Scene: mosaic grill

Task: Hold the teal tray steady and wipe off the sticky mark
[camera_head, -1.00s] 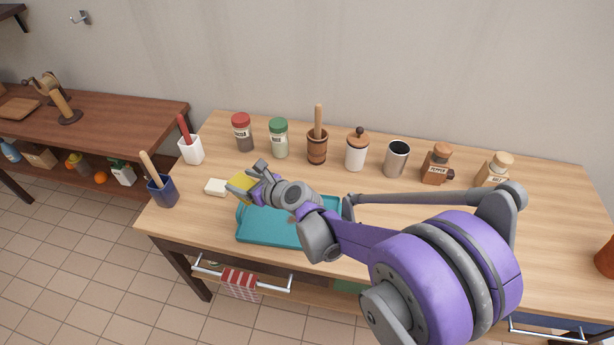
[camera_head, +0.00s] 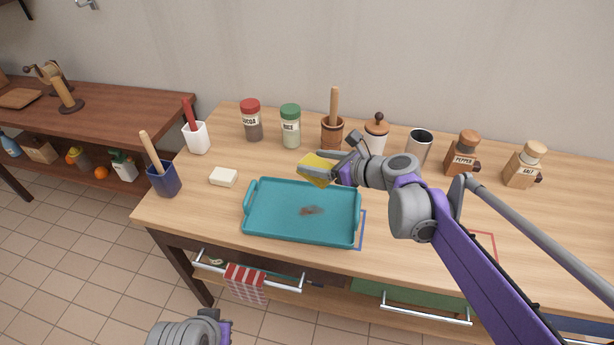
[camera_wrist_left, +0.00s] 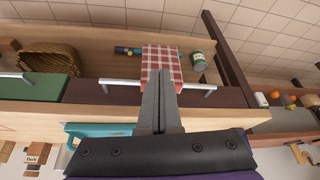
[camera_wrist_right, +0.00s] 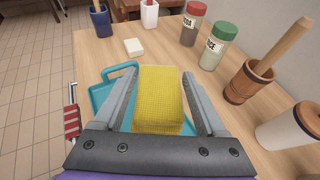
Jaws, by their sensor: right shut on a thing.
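The teal tray (camera_head: 280,232) lies on the wooden counter near its front edge, with a raised handle at each end. A brown sticky mark (camera_head: 312,211) is on its floor, right of the middle. My right gripper (camera_head: 329,171) is shut on a yellow sponge (camera_head: 316,168), held above the tray's back edge. The sponge (camera_wrist_right: 159,100) fills the space between the fingers in the right wrist view. My left arm shows at the bottom of the head view. In the left wrist view, my left gripper (camera_wrist_left: 160,75) has its fingers together, with nothing visible between them.
A white block (camera_head: 223,177) lies left of the tray. Jars, a mortar and mills line the back. A blue holder (camera_head: 164,179) stands at the left edge. A checked cloth (camera_head: 246,282) hangs on a drawer handle (camera_head: 215,268) below the tray.

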